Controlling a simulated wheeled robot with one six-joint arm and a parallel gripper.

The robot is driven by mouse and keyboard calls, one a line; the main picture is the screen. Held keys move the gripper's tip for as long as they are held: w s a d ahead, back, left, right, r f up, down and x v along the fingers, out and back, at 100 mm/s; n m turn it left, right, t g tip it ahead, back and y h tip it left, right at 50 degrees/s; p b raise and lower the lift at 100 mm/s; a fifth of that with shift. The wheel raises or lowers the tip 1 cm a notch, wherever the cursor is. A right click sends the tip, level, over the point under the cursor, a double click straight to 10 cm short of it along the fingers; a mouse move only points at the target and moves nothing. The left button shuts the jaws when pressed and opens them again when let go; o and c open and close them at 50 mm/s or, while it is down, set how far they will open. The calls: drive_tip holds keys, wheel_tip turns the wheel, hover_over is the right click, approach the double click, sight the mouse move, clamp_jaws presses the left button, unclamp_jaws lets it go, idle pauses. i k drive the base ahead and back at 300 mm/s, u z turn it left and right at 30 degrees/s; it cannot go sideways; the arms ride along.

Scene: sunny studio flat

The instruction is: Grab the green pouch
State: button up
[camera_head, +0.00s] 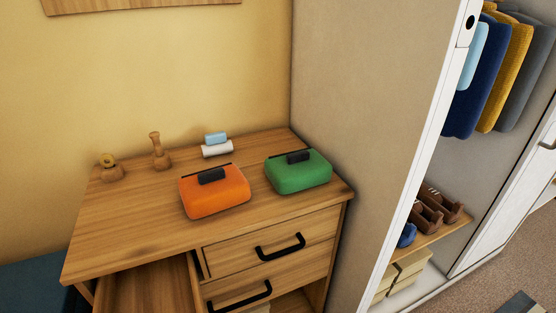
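The green pouch (299,174) lies on the right part of the wooden dresser top (130,228), close to the right-hand partition wall. It is a rounded box shape with a dark tab on its upper back edge. An orange pouch (215,194) of like shape, also with a dark tab, lies to its left with a small gap between them. My gripper is not in view.
A white and light-blue item (216,148) and two small wooden objects (157,152) (111,169) stand at the back. A left drawer (151,288) is pulled out. An open wardrobe (420,150) with clothes stands right. The dresser top's front left is clear.

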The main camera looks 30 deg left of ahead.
sight(299, 169)
drive_tip(key=u, duration=0.6)
drive_tip(key=i, duration=0.7)
drive_tip(key=u, duration=0.95)
drive_tip(key=i, duration=0.25)
drive_tip(key=u, duration=0.2)
